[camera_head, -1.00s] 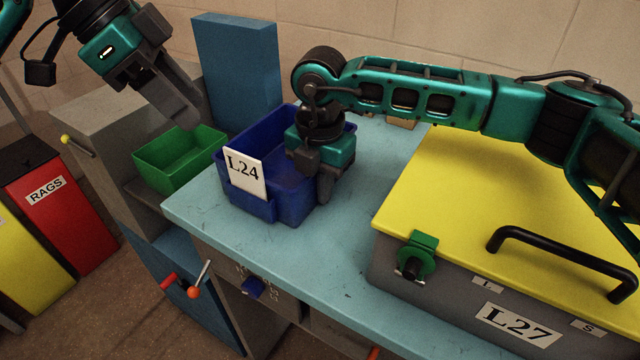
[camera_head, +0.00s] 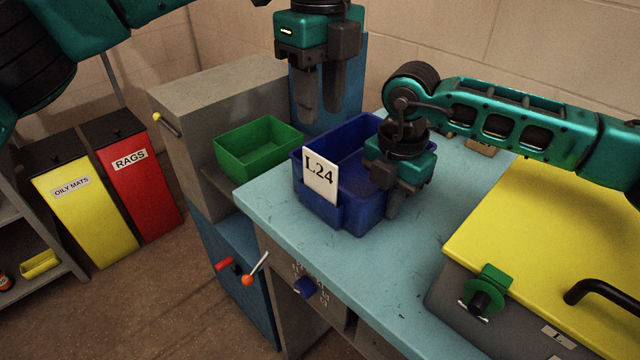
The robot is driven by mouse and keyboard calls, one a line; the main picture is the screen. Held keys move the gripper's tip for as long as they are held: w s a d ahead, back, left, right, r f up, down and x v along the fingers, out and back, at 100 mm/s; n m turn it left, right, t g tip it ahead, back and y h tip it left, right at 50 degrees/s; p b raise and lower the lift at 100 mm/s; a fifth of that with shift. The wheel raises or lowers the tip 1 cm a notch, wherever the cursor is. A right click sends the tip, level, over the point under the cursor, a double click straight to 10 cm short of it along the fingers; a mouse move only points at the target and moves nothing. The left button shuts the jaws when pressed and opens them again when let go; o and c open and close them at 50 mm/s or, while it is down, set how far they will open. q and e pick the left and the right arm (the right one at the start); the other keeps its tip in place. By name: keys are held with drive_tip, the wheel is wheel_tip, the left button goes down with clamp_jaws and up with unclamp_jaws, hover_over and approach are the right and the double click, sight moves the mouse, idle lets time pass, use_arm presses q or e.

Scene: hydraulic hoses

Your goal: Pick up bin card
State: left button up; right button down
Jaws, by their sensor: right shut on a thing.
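The white bin card marked L24 (camera_head: 320,177) stands at the front of the blue bin (camera_head: 352,218), tilted a little. The bin sits on the light blue bench top. My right gripper (camera_head: 388,205) is at the bin's right side and is shut on its wall; the exact contact is partly hidden. My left gripper (camera_head: 319,108) points down behind the bin's back left part, above and apart from the card. Its two fingers show a gap between them, with nothing held.
A green bin (camera_head: 258,158) stands left of the blue bin. A blue upright panel (camera_head: 350,80) rises behind. A grey case with a yellow lid (camera_head: 560,215) takes up the right of the bench (camera_head: 390,290). The bench top in front of the bin is clear.

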sight(319, 156)
use_arm(q)
drive_tip(key=f, duration=0.9)
drive_tip(key=shift+s+f, duration=0.2)
drive_tip(key=shift+s, duration=0.05)
drive_tip(key=shift+c, duration=0.2)
clamp_jaws()
